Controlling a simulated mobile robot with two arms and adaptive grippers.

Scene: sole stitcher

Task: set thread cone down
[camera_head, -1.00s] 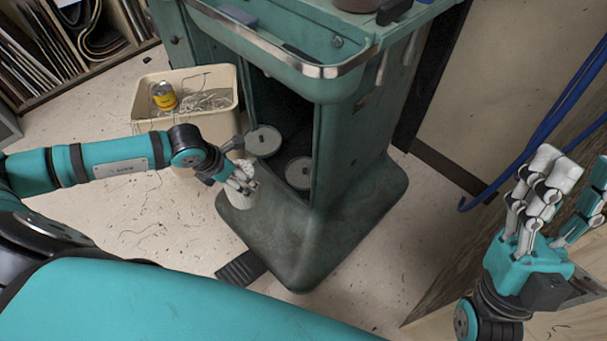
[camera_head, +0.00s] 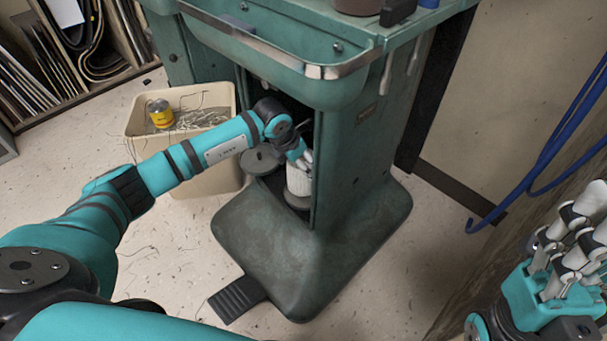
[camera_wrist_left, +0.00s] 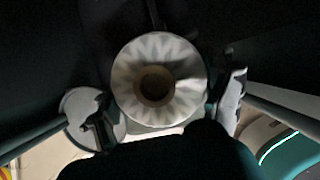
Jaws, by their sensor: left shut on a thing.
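The white thread cone (camera_head: 298,182) is upright inside the open cabinet of the green machine stand, at the right disc holder (camera_head: 296,201). I cannot tell whether its base touches the disc. My left gripper (camera_head: 301,162) is shut on the cone near its top. In the left wrist view the cone (camera_wrist_left: 182,74) is seen end-on with its dark central hole, between the fingers. The left disc holder (camera_head: 262,158) is empty and partly hidden by my arm; it also shows in the left wrist view (camera_wrist_left: 84,121). My right gripper (camera_head: 572,245) is open and empty at the right.
The green stand (camera_head: 290,255) has a cabinet wall close to the right of the cone. A beige bin (camera_head: 205,181) with scraps and a yellow can (camera_head: 160,113) stands left. A black pedal (camera_head: 238,298) lies in front. Blue hoses (camera_head: 545,165) hang at right.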

